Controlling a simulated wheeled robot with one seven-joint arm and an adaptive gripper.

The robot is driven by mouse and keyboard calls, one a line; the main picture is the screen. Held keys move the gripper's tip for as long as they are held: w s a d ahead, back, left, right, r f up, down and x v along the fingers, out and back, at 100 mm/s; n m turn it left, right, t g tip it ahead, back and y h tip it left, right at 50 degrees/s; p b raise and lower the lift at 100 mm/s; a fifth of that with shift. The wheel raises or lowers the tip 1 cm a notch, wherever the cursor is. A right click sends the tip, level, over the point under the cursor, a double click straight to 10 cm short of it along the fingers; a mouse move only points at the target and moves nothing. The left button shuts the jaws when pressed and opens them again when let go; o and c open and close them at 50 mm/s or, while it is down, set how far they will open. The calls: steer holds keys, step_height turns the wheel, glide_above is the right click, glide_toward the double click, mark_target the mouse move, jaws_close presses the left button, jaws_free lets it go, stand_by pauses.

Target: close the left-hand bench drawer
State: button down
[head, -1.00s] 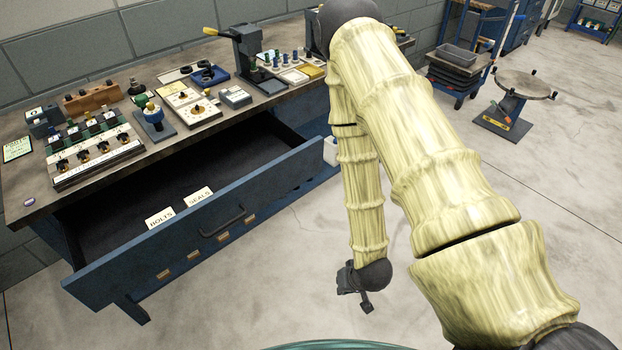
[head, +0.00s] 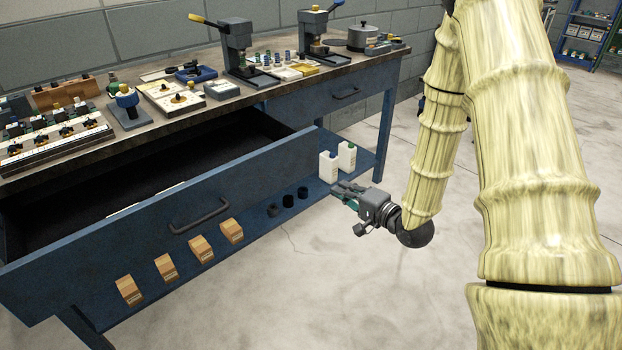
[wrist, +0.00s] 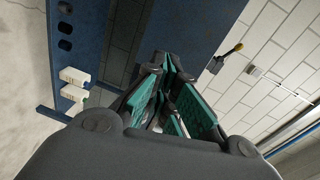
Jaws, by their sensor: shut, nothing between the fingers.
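The left-hand bench drawer (head: 150,232) is blue with a dark bar handle (head: 199,215). In the head view it stands pulled well out from the bench, and its dark inside shows. My gripper (head: 340,192) is shut and empty. It is to the right of the drawer, apart from it, and points left toward the bench. In the wrist view my gripper's green-padded fingers (wrist: 172,95) are together, with a blue panel beyond them on the left.
The benchtop (head: 150,128) carries presses, gauges and blocks. A second drawer (head: 330,95) on the right is shut. The lower shelf (head: 255,225) holds small boxes, dark cups and two white bottles (head: 328,167). The floor in front is clear.

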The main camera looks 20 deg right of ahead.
steer(key=d+r+m+t+b, duration=0.1)
steer(key=b, duration=0.2)
glide_toward(305, 157)
steer(key=shift+y, duration=0.4)
steer(key=x, duration=0.7)
steer(key=shift+w+d+f, duration=0.1)
steer(key=shift+d+f, duration=0.1)
